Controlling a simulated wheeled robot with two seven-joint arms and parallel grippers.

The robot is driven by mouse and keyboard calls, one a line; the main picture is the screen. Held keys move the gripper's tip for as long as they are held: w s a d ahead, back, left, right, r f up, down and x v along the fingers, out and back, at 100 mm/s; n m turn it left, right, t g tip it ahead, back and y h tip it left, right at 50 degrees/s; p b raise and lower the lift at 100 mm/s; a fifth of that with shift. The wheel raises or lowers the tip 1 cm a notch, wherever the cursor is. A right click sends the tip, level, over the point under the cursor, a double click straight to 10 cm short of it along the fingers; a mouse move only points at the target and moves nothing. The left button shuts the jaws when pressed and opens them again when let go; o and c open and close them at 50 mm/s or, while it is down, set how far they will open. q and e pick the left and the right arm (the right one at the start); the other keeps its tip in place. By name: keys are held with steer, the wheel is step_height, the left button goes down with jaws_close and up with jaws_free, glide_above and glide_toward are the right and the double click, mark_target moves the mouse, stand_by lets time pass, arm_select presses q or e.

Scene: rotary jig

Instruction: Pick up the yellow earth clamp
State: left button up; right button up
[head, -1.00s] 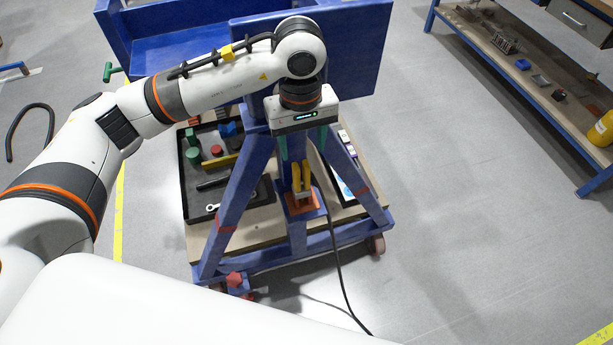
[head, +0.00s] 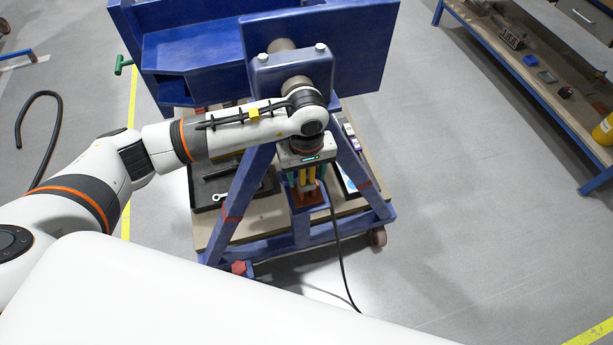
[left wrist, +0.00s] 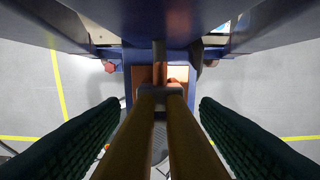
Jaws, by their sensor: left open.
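The yellow earth clamp (head: 311,176) stands upright on an orange-brown pad (head: 309,198) at the front of the blue jig stand. In the left wrist view the clamp's two long yellow handles (left wrist: 184,135) run side by side up the middle, close to the camera. My left gripper (head: 306,180) points down over the clamp. Its two green fingers are open, one on each side of the handles, with a gap visible on both sides in the left wrist view (left wrist: 160,125). The clamp's upper end is hidden under the gripper body in the head view. My right gripper is not in view.
The blue jig frame (head: 262,185) has sloping legs on both sides of my gripper and a large plate (head: 360,45) behind. A black cable (head: 341,262) trails down to the floor. A black tray (head: 207,190) lies left on the base. A blue workbench (head: 508,80) stands right, beyond clear floor.

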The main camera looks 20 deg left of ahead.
arm_select(q)
steer(key=c, duration=1.2)
jaws_close()
steer(key=shift+r, duration=0.1)
